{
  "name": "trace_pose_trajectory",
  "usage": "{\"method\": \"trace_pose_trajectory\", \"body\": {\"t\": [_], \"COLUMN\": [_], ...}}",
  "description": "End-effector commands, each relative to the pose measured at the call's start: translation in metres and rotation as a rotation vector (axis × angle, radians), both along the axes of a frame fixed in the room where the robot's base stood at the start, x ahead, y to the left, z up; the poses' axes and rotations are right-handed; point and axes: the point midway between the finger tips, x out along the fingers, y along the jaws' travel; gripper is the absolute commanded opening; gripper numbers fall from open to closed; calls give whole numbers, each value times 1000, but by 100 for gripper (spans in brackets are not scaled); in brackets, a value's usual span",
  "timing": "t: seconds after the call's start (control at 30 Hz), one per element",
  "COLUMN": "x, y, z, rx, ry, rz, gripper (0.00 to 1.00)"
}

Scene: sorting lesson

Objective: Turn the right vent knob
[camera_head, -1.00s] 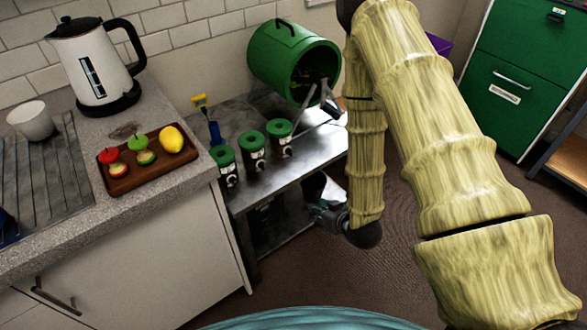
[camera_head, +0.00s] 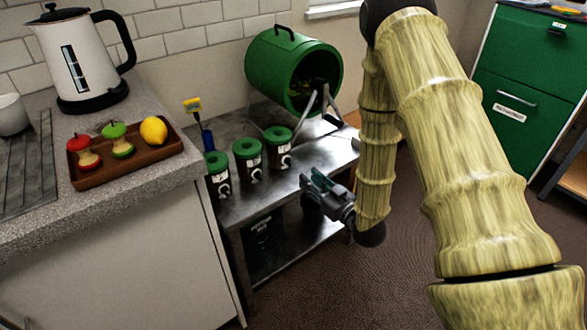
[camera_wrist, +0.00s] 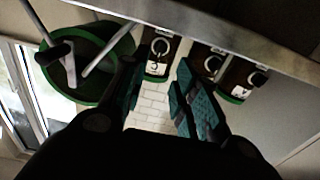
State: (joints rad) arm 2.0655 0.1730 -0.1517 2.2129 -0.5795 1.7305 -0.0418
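Three dark canisters with green lids stand in a row on a metal bench. The right canister (camera_head: 279,150) has a pale ring-shaped vent knob (camera_head: 287,162) on its front. In the wrist view, the canister nearest the drum bears a label like a 3, and its knob (camera_wrist: 160,46) shows as a pale ring. My gripper (camera_head: 309,183) is in front of the bench edge, below and to the right of that knob, apart from it. In the wrist view my gripper (camera_wrist: 158,88) has its teal fingers spread with nothing between them.
The metal bench (camera_head: 325,157) carries a green drum (camera_head: 268,70) on legs behind the canisters. A yellow-topped blue tool (camera_head: 206,138) stands at left. The counter at left holds a kettle (camera_head: 85,62) and a wooden tray (camera_head: 88,180) of fruit. Open floor lies right.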

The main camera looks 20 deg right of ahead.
Motion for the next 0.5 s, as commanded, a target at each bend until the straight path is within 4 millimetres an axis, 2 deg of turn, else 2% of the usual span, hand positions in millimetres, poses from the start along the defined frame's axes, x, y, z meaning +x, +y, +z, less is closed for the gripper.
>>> {"method": "trace_pose_trajectory", "body": {"t": [0.3, 0.5], "x": [49, 73], "y": [18, 27], "z": [0, 0], "rx": [0, 0], "ry": [-2, 0], "rz": [2, 1], "gripper": [29, 29]}}
